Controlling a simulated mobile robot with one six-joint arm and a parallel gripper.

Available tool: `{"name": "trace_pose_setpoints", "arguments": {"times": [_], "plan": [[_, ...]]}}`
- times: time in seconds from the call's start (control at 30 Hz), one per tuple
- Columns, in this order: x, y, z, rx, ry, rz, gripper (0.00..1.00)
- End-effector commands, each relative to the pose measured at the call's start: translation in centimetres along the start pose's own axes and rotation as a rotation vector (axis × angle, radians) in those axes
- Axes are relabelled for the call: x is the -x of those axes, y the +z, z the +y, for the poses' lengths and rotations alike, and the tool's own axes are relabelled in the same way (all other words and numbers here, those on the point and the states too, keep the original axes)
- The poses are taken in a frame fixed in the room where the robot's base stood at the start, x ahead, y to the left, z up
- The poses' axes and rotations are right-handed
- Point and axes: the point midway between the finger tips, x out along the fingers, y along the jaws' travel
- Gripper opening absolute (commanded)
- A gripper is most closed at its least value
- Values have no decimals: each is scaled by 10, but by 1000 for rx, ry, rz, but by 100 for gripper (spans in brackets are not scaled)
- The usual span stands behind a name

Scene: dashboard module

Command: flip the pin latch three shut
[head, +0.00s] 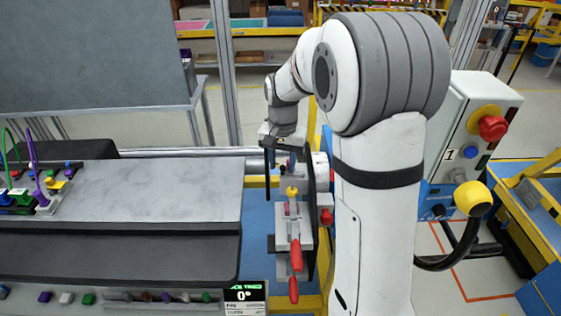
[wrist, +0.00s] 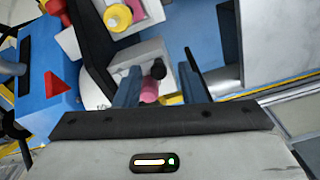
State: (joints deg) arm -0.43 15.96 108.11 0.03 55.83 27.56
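My gripper (head: 275,168) points down at the far end of a grey latch fixture (head: 305,240). In the wrist view my gripper (wrist: 160,75) is open, its two blue-grey fingers apart. A black-tipped pink pin (wrist: 157,70) stands between them in that view; I cannot tell whether either finger touches it. A yellow-knobbed pin (head: 292,191) is nearer on the fixture, and its yellow knob (wrist: 118,17) also shows in the wrist view. Red handles (head: 295,255) hang at the fixture's near end. No number shows on the latches, so I cannot tell which is three.
A grey dashboard panel (head: 150,190) with a dark front lies to the left. Coloured connectors and cables (head: 38,185) sit at its far left. A control box with a red button (head: 492,127) stands at right. My arm hides the area right of the fixture.

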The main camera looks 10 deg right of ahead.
Motion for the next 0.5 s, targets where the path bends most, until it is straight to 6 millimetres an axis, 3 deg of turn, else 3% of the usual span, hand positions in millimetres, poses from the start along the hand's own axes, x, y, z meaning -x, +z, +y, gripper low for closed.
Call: {"name": "trace_pose_setpoints", "arguments": {"times": [0.27, 0.5], "plan": [[2, 0, 0, 0, 1, 0, 37], [37, -1, 0, 0, -2, 4, 37]]}}
